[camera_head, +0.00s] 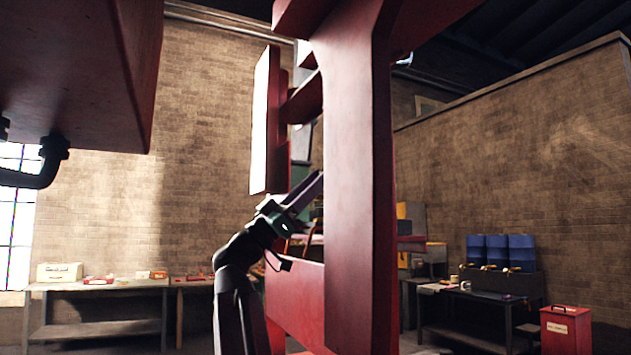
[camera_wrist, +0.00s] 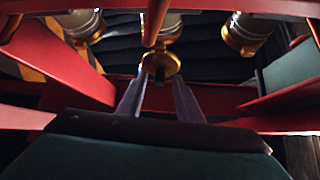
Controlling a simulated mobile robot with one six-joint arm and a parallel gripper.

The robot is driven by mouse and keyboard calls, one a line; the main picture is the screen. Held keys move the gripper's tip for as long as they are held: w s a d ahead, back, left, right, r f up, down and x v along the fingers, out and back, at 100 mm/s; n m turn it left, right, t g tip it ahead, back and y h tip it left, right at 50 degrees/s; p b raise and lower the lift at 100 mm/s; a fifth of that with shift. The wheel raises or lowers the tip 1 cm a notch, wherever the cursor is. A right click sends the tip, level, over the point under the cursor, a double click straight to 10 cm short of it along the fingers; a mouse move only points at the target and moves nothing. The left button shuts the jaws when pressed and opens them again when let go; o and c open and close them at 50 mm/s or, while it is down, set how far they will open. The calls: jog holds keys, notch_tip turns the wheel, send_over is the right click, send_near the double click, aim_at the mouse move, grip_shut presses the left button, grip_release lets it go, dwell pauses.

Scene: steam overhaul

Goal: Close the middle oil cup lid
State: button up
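In the wrist view, three oil cups with silver bodies and brass-coloured rims hang in a row at the top: a left cup (camera_wrist: 82,24), a middle cup (camera_wrist: 174,24) and a right cup (camera_wrist: 245,33). A round brass disc (camera_wrist: 160,65), seemingly the middle cup's lid, shows below the middle cup. A copper pipe crosses in front of this cup. My gripper (camera_wrist: 161,82) is open, its two fingers apart, with the tips just below the disc; contact cannot be told. In the head view my gripper (camera_head: 305,193) is partly hidden behind a red post, and no cup is visible.
The red post (camera_head: 355,180) stands close in front of my arm. Red beams (camera_wrist: 68,55) flank my gripper on both sides. The copper pipe (camera_wrist: 155,22) runs close above the fingertips. A workbench (camera_head: 100,284) and blue containers (camera_head: 500,250) stand farther back.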

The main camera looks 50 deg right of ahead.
grip_shut()
